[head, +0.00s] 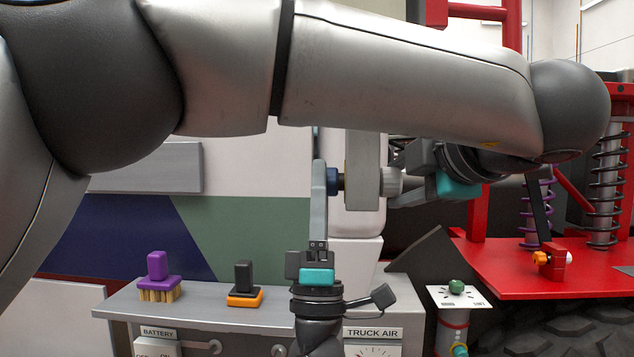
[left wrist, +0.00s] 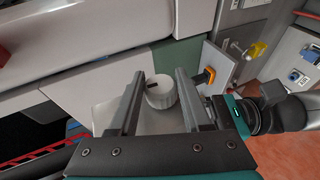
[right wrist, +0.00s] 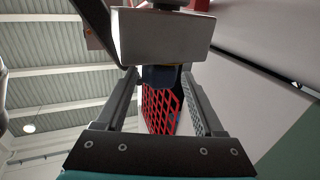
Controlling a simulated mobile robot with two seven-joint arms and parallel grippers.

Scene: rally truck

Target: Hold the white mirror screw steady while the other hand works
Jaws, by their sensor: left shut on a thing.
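The white mirror screw (head: 391,183) sticks out to the right of a pale upright mirror block (head: 363,172). My left gripper (head: 398,188) is shut on the screw from the right. In the left wrist view the white screw (left wrist: 161,95) lies between the two fingers, its slotted end showing. A blue knob (head: 333,181) on a dark shaft is on the block's left side. My right gripper (head: 319,185) comes up from below with its fingers at the blue knob. In the right wrist view the blue knob (right wrist: 160,77) is between the open fingers, with gaps on both sides.
Below is a grey cabinet top (head: 205,309) with a purple brush (head: 158,280) and a black-and-orange tool (head: 245,286). At right are a green knob (head: 456,286), red truck bodywork (head: 500,275) and coil springs (head: 605,190). My left arm crosses the upper head view.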

